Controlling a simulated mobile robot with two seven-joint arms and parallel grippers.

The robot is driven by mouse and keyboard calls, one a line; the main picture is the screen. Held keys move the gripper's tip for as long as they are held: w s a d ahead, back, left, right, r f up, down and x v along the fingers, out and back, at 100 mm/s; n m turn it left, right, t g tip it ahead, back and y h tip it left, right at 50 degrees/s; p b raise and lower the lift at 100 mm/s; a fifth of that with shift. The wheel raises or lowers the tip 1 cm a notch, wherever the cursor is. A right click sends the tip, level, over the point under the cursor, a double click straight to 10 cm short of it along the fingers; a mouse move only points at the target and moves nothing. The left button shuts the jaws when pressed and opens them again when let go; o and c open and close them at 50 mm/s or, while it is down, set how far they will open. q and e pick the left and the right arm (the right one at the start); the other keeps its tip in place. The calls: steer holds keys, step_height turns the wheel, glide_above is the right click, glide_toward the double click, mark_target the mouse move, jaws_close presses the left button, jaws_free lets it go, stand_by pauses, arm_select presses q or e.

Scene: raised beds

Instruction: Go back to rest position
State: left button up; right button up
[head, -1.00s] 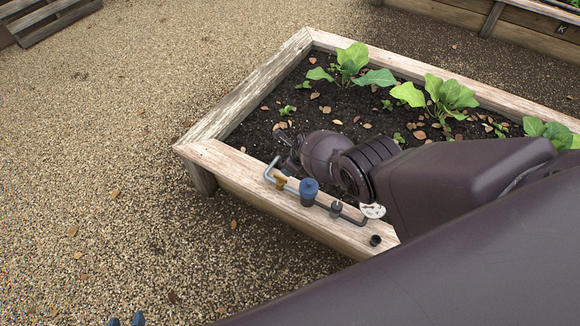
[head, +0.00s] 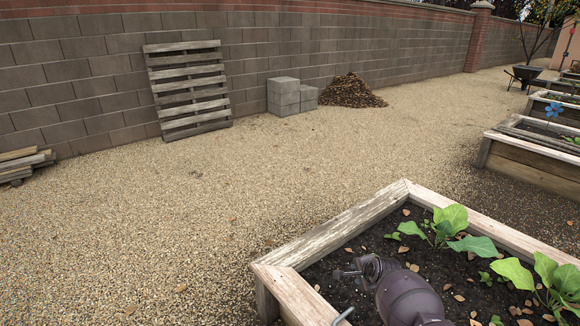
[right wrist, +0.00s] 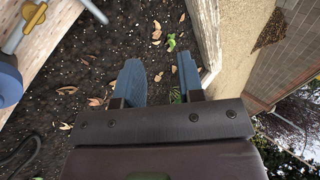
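My right gripper (head: 352,272) is over the dark soil inside the near raised bed (head: 296,290), at the lower right of the head view. In the right wrist view, its two blue fingers (right wrist: 160,76) stand apart with only soil and leaves seen between them, so it is open and empty. My left gripper is outside the head view.
A bent grey rod (head: 343,316) on the bed's rim shows at the bottom edge; it and a blue knob (right wrist: 8,82) show in the wrist view. Leafy plants (head: 440,228) grow in the bed. Gravel (head: 150,230) is open at left, before a pallet (head: 187,90) and wall.

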step_height(320, 180, up, 6)
steer(key=s+n+t, duration=0.2)
steer(key=n+t, duration=0.1)
steer(key=n, duration=0.5)
steer(key=s+d+r+n+t, duration=0.25)
steer(key=s+n, duration=0.45)
steer(key=s, duration=0.5)
steer(key=s+d+f+g+h, duration=0.1)
steer(key=s+f, duration=0.1)
steer(key=s, duration=1.3)
steer(key=s+d+f+g+h, duration=0.1)
steer(key=s+d+f, duration=0.1)
steer(key=s, duration=1.4)
steer(key=shift+f+n, duration=0.3)
steer(key=shift+f, duration=0.45)
steer(key=shift+d+g, duration=0.1)
steer(key=shift+g, duration=0.15)
